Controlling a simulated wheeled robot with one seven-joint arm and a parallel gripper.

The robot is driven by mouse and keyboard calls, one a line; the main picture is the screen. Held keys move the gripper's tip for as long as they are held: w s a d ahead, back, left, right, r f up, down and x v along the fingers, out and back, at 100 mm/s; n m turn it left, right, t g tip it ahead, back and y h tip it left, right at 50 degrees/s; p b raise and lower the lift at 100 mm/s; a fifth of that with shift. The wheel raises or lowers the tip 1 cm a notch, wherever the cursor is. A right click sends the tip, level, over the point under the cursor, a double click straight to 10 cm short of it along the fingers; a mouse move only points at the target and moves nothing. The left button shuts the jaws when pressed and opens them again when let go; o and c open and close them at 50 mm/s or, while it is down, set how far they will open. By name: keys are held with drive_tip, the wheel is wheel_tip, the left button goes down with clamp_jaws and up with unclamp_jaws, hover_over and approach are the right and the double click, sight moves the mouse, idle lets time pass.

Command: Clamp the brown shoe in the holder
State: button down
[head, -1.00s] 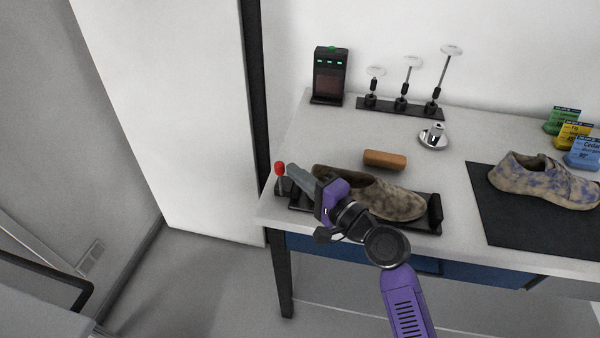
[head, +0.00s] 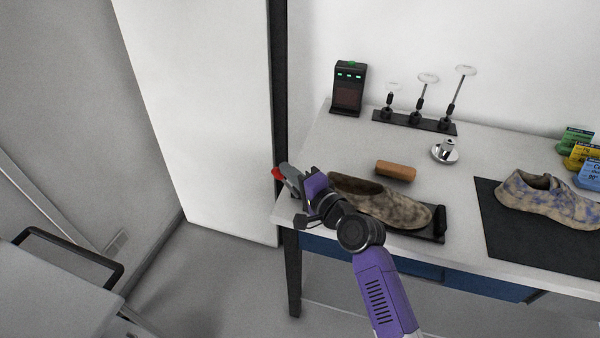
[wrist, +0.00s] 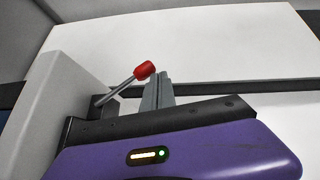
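The brown mottled shoe (head: 402,208) lies in the black holder (head: 438,228) near the table's left front edge, toe to the right. My gripper (head: 287,177) is at the holder's left end, beside the red-knobbed lever (head: 277,174), and partly covers that end and the shoe's heel side. In the wrist view the lever's red knob (wrist: 145,70) sits on a slanting metal rod, just left of my grey fingers (wrist: 158,92). The fingers look together with nothing between them. I cannot tell whether they touch the lever. The holder's clamping parts are hidden.
A brown block (head: 396,171) lies behind the shoe. A round metal piece (head: 445,151), a rack of stands (head: 415,122) and a black device (head: 348,88) stand farther back. A second, blue-stained shoe (head: 545,203) is on a dark mat (head: 497,235) at right.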

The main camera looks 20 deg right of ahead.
sight(273, 171)
drive_tip(key=shift+w+a+f+b, duration=0.2)
drive_tip(key=shift+w+a+f, duration=0.3)
drive_tip(key=shift+a, duration=0.3)
drive_tip(key=shift+w+a+f+b, duration=0.15)
drive_tip(key=shift+w+a+f, duration=0.1)
drive_tip(key=shift+w+a, duration=0.45)
drive_tip(key=shift+a, duration=0.15)
drive_tip(key=shift+r, duration=0.1)
